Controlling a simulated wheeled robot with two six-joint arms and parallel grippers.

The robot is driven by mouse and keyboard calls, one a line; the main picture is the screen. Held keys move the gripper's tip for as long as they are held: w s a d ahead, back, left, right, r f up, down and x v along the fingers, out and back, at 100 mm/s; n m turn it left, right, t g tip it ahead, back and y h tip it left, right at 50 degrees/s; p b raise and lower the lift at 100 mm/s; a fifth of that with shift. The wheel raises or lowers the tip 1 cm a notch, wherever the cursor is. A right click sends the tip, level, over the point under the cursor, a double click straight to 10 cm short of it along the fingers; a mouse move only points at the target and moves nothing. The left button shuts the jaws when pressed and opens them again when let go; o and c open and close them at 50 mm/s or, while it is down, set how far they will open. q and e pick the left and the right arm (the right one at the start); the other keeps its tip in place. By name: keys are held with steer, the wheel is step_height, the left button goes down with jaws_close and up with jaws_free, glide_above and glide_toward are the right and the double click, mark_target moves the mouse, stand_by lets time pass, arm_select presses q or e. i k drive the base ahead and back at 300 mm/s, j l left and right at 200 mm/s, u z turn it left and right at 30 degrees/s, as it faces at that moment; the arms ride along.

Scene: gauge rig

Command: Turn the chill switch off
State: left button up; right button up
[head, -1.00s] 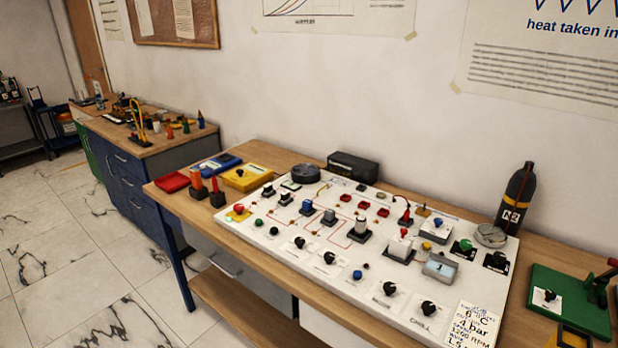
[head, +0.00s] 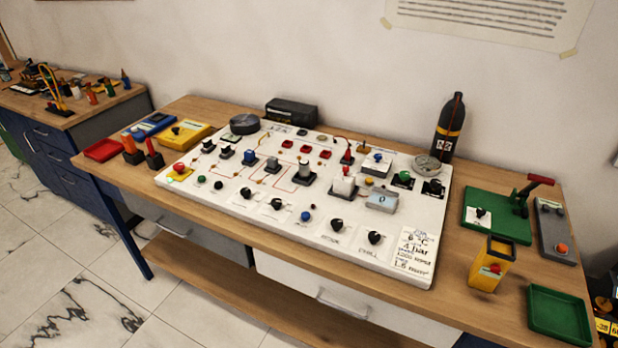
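The white gauge panel (head: 300,238) lies on the wooden bench, with knobs, lamps and small devices on it. Along its front edge are several black rotary knobs on white plates. The rightmost front knob (head: 375,237) has a small label under it that may read "CHILL", but the lettering is too small to be sure. Another black knob (head: 337,224) sits just left of it, with its own unclear label. I cannot tell which setting either knob points to. Neither of my grippers shows in the head view.
A note card (head: 415,252) lies on the panel's right front corner. To the right stand a green press (head: 495,222), a yellow box (head: 491,265), a green tray (head: 560,315) and a grey control box (head: 555,232). A black gas bottle (head: 449,130) stands behind.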

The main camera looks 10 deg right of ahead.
mark_target(373, 237)
steer(key=k+l, duration=0.1)
steer(key=l, duration=0.35)
steer(key=k+l, duration=0.1)
steer(key=l, duration=0.4)
steer(key=k+l, duration=0.15)
steer(key=l, duration=0.3)
